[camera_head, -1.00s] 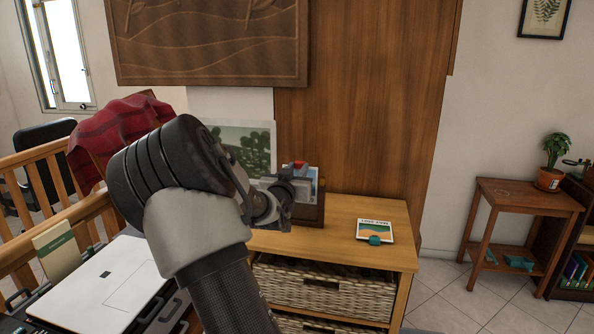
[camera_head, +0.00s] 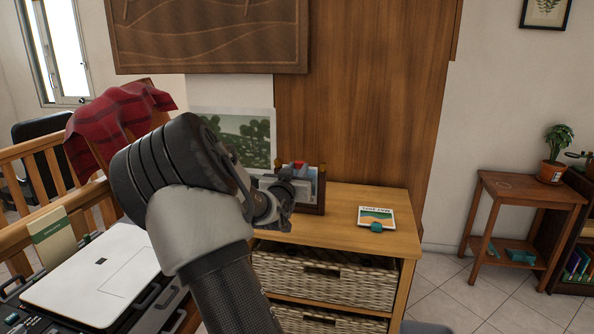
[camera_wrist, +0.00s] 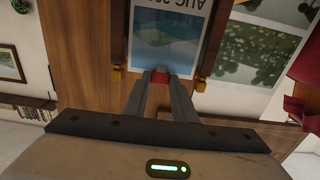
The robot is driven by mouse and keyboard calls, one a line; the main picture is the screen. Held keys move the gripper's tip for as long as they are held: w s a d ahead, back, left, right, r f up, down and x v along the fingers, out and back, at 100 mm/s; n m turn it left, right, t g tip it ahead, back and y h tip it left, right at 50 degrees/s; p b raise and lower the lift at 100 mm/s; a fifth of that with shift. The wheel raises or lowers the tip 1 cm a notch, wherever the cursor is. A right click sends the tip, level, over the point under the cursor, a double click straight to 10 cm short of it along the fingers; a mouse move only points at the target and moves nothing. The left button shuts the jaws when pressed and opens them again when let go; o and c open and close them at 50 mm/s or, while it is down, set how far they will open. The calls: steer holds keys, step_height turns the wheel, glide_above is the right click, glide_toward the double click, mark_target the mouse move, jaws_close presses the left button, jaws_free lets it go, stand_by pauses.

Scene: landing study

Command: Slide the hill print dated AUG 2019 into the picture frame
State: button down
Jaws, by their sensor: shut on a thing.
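My gripper (camera_wrist: 160,82) is shut on the red tab at the top edge of a print (camera_wrist: 165,45). The print shows pale blue hills and the upside-down text "AUG 20"; the rest of the date is cut off. It lies between the two dark wooden sides of the picture frame (camera_wrist: 117,40), which have small brass pieces at their ends. In the head view the frame (camera_head: 322,190) stands upright on the cabinet, and my gripper (camera_head: 285,193) is in front, hiding part of it and the print. How deep the print sits cannot be told.
Another print (camera_head: 376,214) with a teal tab (camera_head: 376,227) lies flat on the cabinet top (camera_head: 345,225), right of the frame; its date is unreadable. A large green landscape picture (camera_head: 250,135) stands behind at left. The cabinet top's right end is otherwise clear.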

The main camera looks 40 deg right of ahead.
steer(key=c, duration=1.2)
jaws_free()
steer(key=shift+o, duration=0.2)
step_height(320, 180, up, 11)
steer(key=p, duration=0.6)
steer(key=shift+p, duration=0.3)
